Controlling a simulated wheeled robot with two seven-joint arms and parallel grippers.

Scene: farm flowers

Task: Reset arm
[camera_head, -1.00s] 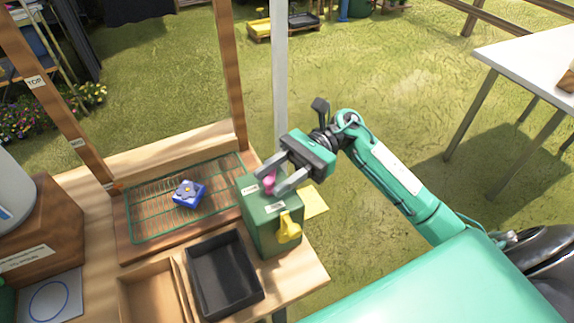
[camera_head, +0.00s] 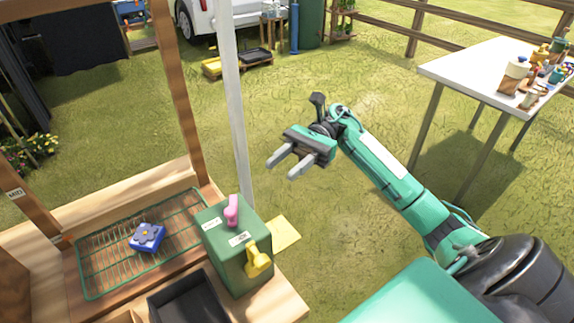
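My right gripper (camera_head: 281,166) is open and empty, in the air to the right of and beyond the green box. Its two grey fingers point left, apart from everything. The green box (camera_head: 226,250) stands at the right end of the wooden bench. It has a pink lever (camera_head: 231,211) upright on its top and a yellow knob (camera_head: 258,258) on its front. A blue block with a flower shape (camera_head: 147,238) lies on the wire rack (camera_head: 101,288). My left gripper is not in view.
A black tray (camera_head: 188,301) sits at the bench's front. A wooden post and a white pole (camera_head: 231,100) rise behind the box. A white table (camera_head: 470,72) with several items stands at the back right. Open grass lies between.

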